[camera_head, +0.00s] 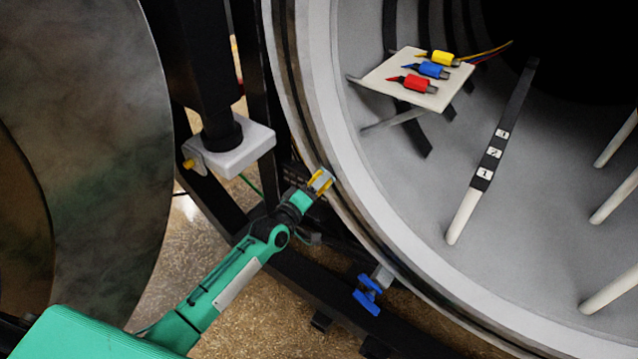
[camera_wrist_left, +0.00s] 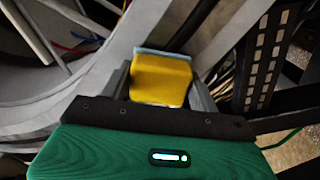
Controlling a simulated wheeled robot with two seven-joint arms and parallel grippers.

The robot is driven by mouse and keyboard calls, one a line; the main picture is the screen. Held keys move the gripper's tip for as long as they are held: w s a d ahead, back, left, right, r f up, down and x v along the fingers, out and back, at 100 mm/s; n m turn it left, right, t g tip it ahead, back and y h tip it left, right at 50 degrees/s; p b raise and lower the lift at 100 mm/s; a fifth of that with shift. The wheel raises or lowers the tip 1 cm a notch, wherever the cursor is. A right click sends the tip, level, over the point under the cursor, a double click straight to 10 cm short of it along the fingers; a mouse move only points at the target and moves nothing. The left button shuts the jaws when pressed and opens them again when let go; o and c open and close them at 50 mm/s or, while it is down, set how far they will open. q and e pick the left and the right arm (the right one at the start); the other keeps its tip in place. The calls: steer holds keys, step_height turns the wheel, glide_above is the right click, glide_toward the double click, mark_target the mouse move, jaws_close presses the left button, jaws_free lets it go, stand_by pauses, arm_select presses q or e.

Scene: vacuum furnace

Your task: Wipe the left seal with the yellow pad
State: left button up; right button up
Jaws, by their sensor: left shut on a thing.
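The yellow pad (camera_wrist_left: 160,82) is held between the fingers of my left gripper (camera_wrist_left: 158,85) in the left wrist view. It has a light grey-blue strip along its far edge. In the head view my left gripper (camera_head: 319,182) is at the left rim of the round furnace opening, its fingers shut on the pad. The left seal appears as a dark band (camera_head: 283,60) running along that rim. The pad is right beside the rim; I cannot tell whether it touches the seal. My right gripper is not in view.
Inside the chamber, a white plate (camera_head: 385,75) holds yellow, blue and red connectors. A numbered black-and-white rod (camera_head: 490,160) and several white rods are there too. A blue-handled valve (camera_head: 368,294) sits below the rim. The large door (camera_head: 90,130) stands at left, beside a black post (camera_head: 205,70).

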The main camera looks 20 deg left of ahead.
arm_select(q)
steer(key=shift+p+v, duration=0.85)
steer(key=shift+v, duration=1.8)
steer(key=shift+r, duration=0.1)
steer(key=p+v, duration=0.1)
steer(key=v, duration=0.2)
